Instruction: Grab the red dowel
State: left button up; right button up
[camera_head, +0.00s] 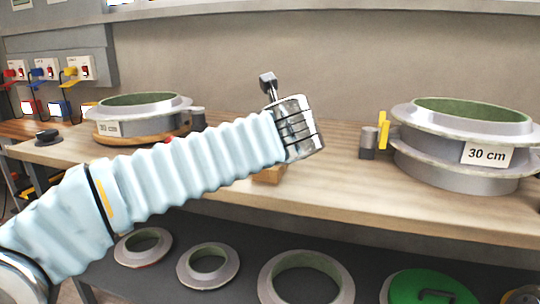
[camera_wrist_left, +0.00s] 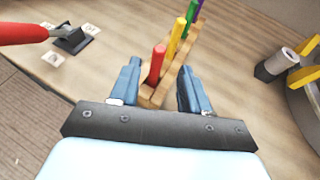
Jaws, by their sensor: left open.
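The red dowel (camera_wrist_left: 157,64) stands upright at the near end of a wooden block (camera_wrist_left: 150,95) in the left wrist view. My left gripper (camera_wrist_left: 160,68) is open, with one blue finger on each side of the red dowel and a gap to both. Yellow (camera_wrist_left: 178,36), green (camera_wrist_left: 190,12) and purple dowels stand in a row beyond it. In the head view my left arm covers the dowels and the fingers; only a bit of the wooden block (camera_head: 270,174) shows below the wrist. My right gripper is in neither view.
A flanged mould marked 30 cm (camera_head: 465,166) stands at the right of the workbench (camera_head: 330,185), another ring mould (camera_head: 140,116) at the left. A red-handled tool on a black base (camera_wrist_left: 72,40) lies left of the block. Several rings (camera_head: 208,265) lie on the lower shelf.

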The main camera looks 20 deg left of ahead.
pick_arm(q)
jog(key=x, duration=0.7)
jog(key=shift+s+a+f+b, duration=0.1)
jog(key=shift+a+f+b, duration=0.1)
jog(key=shift+b, duration=0.15)
jog(key=shift+c, duration=0.4)
jog(key=shift+d, duration=0.1)
grip_shut()
